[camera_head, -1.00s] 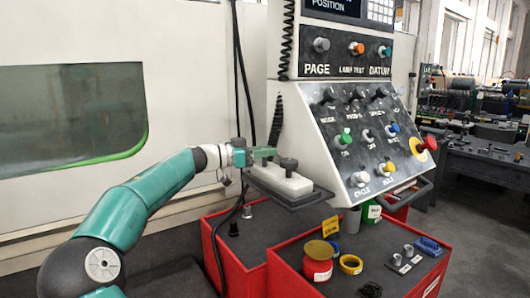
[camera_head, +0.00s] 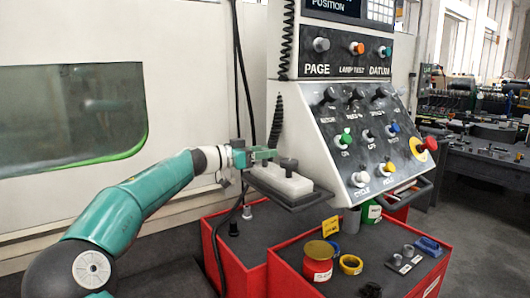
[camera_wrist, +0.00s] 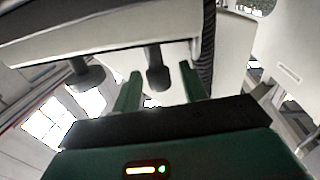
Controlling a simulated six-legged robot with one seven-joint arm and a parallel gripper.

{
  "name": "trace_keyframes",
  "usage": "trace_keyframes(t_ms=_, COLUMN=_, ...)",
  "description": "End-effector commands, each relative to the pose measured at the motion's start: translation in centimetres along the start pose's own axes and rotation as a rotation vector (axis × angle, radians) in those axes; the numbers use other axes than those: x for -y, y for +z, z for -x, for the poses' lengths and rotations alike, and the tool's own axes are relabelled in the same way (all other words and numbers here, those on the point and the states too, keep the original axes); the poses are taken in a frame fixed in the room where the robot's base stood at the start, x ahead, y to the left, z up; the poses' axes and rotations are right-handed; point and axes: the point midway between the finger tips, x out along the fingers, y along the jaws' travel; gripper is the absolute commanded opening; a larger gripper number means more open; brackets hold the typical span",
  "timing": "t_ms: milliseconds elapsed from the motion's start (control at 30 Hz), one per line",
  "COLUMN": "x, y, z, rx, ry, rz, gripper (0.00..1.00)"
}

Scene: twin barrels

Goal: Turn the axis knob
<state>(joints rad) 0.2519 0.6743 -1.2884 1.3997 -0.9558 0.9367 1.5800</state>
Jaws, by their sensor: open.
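A white box (camera_head: 284,183) with dark knobs on top lies on a dark shelf below the control panel. One dark knob (camera_head: 289,166) stands clear at its right part in the head view. My gripper (camera_head: 268,155) is at the box's left end, over its top. In the wrist view, my gripper's two green fingers (camera_wrist: 160,75) are open, with a dark knob (camera_wrist: 157,77) on a stem seen between them. I cannot tell whether they touch it. Another dark knob (camera_wrist: 86,78) hangs to the left in this tilted view. No axis label is readable.
The sloped control panel (camera_head: 350,130) with several knobs and a red-yellow stop button (camera_head: 423,148) stands just right of the box. Black cables (camera_head: 240,80) hang behind my gripper. Red carts (camera_head: 318,245) with cans and tools stand below.

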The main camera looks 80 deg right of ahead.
Motion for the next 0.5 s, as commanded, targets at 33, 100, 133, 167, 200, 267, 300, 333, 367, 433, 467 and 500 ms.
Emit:
trace_keyframes(t_ms=33, x=0.1, y=0.0, z=0.8, rx=0.000, ry=-0.004, rz=0.000, gripper=0.43)
trace_keyframes(t_ms=100, x=0.1, y=0.0, z=1.9, rx=0.000, ry=-0.004, rz=0.000, gripper=0.43)
trace_keyframes(t_ms=133, x=0.1, y=0.0, z=2.5, rx=0.000, ry=-0.005, rz=0.000, gripper=0.43)
trace_keyframes(t_ms=167, x=0.1, y=0.0, z=3.1, rx=-0.001, ry=-0.005, rz=0.000, gripper=0.43)
trace_keyframes(t_ms=200, x=0.1, y=0.0, z=4.0, rx=-0.001, ry=-0.005, rz=0.000, gripper=0.43)
trace_keyframes(t_ms=267, x=0.1, y=0.0, z=5.4, rx=-0.001, ry=-0.007, rz=0.000, gripper=0.43)
trace_keyframes(t_ms=300, x=0.1, y=0.0, z=6.3, rx=-0.001, ry=-0.005, rz=0.000, gripper=0.43)
trace_keyframes(t_ms=333, x=0.1, y=0.0, z=6.9, rx=-0.001, ry=-0.006, rz=0.000, gripper=0.43)
trace_keyframes(t_ms=367, x=0.1, y=0.0, z=7.6, rx=-0.001, ry=-0.005, rz=0.000, gripper=0.43)
trace_keyframes(t_ms=433, x=0.1, y=0.0, z=9.1, rx=-0.001, ry=-0.005, rz=0.000, gripper=0.43)
trace_keyframes(t_ms=467, x=0.1, y=0.0, z=9.7, rx=-0.001, ry=-0.005, rz=0.000, gripper=0.43)
trace_keyframes(t_ms=500, x=0.1, y=0.0, z=10.5, rx=-0.001, ry=-0.004, rz=0.000, gripper=0.43)
